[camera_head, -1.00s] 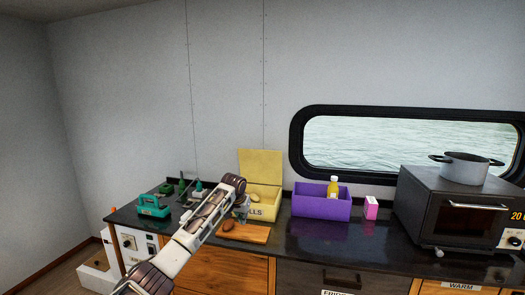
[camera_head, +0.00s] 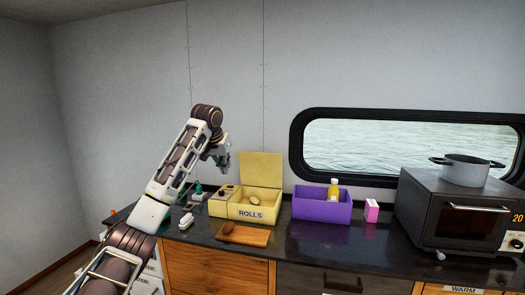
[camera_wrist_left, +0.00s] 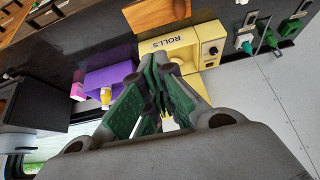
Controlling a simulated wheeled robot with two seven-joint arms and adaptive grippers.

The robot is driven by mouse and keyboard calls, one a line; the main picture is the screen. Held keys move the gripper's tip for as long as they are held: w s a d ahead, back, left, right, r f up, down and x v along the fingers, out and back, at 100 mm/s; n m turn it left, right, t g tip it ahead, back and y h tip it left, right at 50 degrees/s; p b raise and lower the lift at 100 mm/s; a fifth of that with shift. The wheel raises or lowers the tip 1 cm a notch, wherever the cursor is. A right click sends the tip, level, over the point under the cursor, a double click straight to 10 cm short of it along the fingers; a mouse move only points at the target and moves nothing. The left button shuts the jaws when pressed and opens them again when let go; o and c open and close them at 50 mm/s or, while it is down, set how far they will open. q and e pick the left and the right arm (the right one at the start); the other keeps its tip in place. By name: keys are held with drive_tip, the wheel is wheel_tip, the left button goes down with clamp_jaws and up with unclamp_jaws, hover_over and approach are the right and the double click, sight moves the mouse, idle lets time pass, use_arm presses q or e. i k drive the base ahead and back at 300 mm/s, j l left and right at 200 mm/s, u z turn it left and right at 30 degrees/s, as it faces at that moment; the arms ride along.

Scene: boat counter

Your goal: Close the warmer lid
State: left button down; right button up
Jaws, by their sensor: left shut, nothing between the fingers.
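The yellow warmer (camera_head: 230,209), marked ROLLS, stands on the dark counter with its yellow lid (camera_head: 262,167) upright at the back, open. A roll (camera_head: 255,201) shows inside. My left gripper (camera_head: 219,156) is above and left of the warmer, beside the lid's left side and apart from it in the picture. The left wrist view shows its green-padded fingers (camera_wrist_left: 164,70) shut and empty, with the warmer (camera_wrist_left: 207,38) beyond them. The lid is mostly hidden behind the fingers there. My right gripper is in neither view.
A purple bin (camera_head: 318,209) with a yellow bottle (camera_head: 333,190), a pink box (camera_head: 371,210) and a dark oven (camera_head: 440,215) with a pot (camera_head: 465,170) stand to the right. The wall is behind.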

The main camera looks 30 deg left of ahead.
sight(257, 169)
drive_tip(key=i+j, duration=0.25)
drive_tip(key=i, duration=0.25)
drive_tip(key=i+j, duration=0.2)
drive_tip(key=i, duration=0.25)
drive_tip(key=i+j, duration=0.25)
drive_tip(key=i, duration=0.25)
drive_tip(key=i+j, duration=0.2)
drive_tip(key=i, duration=0.25)
